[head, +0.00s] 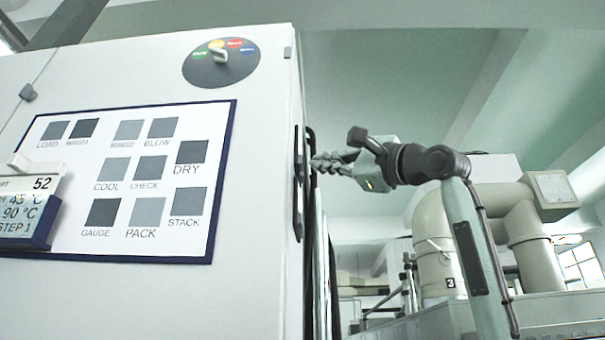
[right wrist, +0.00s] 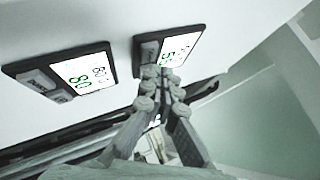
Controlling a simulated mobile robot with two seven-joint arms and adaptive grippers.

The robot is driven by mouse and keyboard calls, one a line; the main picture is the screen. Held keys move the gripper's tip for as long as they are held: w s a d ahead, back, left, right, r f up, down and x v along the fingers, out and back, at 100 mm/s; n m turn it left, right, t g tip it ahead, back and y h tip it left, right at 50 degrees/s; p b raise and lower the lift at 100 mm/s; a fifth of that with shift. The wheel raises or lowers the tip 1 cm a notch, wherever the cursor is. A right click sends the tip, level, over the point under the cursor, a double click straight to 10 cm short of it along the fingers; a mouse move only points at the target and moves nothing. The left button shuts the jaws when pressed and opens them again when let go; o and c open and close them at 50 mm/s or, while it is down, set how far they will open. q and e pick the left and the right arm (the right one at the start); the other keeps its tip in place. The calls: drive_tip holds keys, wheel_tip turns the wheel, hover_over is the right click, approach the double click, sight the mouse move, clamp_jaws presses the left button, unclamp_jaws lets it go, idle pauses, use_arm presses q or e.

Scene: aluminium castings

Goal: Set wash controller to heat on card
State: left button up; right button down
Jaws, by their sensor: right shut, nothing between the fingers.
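A card (head: 22,212) in a dark blue holder at the left edge of the head view is partly cut off. It reads "52", what looks like "45 °C", "90 °C" and "STEP 1". In the right wrist view two dark-framed controllers with lit displays sit on a pale face: a left controller (right wrist: 82,72) showing green "80", and a right controller (right wrist: 178,47) showing green digits like "55". Their labels are not readable. My right gripper (head: 316,163) is shut and empty at the machine's right edge. In the right wrist view its fingertips (right wrist: 160,78) overlap the right controller's lower edge; contact cannot be told.
The white machine cabinet (head: 265,120) carries a rotary dial (head: 221,63) with coloured labels and a board (head: 60,185) of grey squares with words such as LOAD, DRY and PACK. Large beige pipes (head: 433,235) stand behind my right arm. Open air lies above that arm.

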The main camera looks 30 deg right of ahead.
drive_tip(key=shift+w+a, duration=0.1)
drive_tip(key=shift+a, duration=0.05)
drive_tip(key=shift+w+a, duration=0.15)
drive_tip(key=shift+a, duration=0.1)
drive_tip(key=shift+w+a, duration=0.2)
drive_tip(key=shift+a, duration=0.1)
idle(0.7)
drive_tip(key=shift+s+d, duration=0.1)
idle(0.3)
drive_tip(key=shift+s+d, duration=0.35)
drive_tip(key=shift+d, duration=0.2)
drive_tip(key=s+d, duration=0.1)
drive_tip(key=d, duration=0.2)
drive_tip(key=s+d, duration=0.1)
drive_tip(key=shift+s+d, duration=0.15)
drive_tip(key=shift+s, duration=0.15)
drive_tip(key=shift+s+b, duration=0.1)
drive_tip(key=shift+b, duration=0.2)
idle(1.6)
